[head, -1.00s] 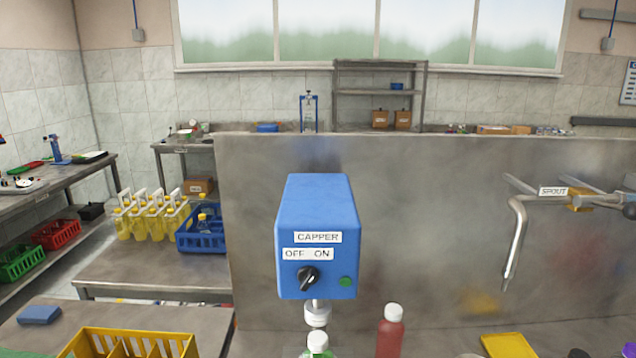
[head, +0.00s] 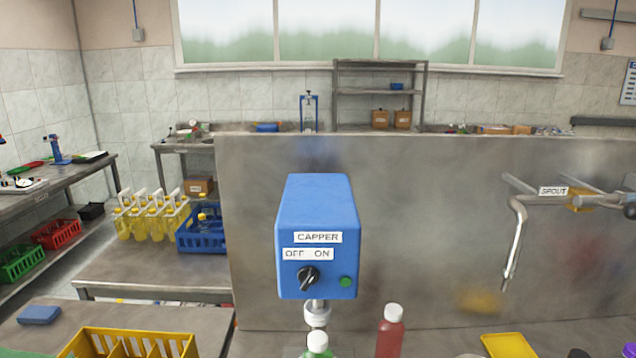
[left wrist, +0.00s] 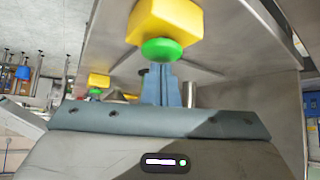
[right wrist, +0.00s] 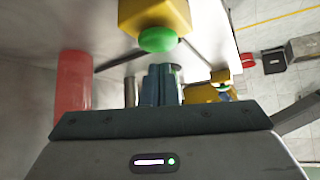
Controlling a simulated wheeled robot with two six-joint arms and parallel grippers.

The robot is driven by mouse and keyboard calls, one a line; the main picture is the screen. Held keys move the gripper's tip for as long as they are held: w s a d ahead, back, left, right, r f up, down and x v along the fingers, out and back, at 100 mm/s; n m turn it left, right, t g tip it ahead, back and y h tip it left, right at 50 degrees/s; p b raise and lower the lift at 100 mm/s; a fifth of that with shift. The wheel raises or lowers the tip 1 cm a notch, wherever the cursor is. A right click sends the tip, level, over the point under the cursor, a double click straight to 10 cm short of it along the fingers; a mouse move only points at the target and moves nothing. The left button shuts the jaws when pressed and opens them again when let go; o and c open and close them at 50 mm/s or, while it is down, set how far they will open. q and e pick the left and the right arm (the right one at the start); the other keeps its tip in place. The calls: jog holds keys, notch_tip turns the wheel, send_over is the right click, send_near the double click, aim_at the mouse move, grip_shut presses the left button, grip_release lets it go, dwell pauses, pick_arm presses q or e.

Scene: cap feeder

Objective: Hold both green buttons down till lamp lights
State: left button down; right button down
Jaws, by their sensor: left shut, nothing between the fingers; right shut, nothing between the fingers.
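In the left wrist view a round green button (left wrist: 162,49) sits on a yellow box (left wrist: 165,18). My left gripper (left wrist: 160,67) is shut and empty, its tips right by the button's edge; I cannot tell if they touch. In the right wrist view another green button (right wrist: 158,39) sits on a yellow box (right wrist: 154,13). My right gripper (right wrist: 161,68) is shut and empty, its tips just beside that button; contact is unclear. The head view shows neither gripper and neither of these boxes. The blue capper (head: 318,225) has a small dark green round part (head: 345,282); no clearly lit lamp shows.
A bottle with a white cap (head: 317,343) stands under the capper head (head: 317,315). A red bottle (head: 390,332) stands to its right. A metal spout (head: 515,245) hangs further right. A yellow crate (head: 175,335) is at the lower left. A steel panel (head: 430,200) stands behind.

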jog(key=shift+f, duration=0.75)
dwell(0.5)
jog(key=shift+r, duration=0.1)
dwell(0.6)
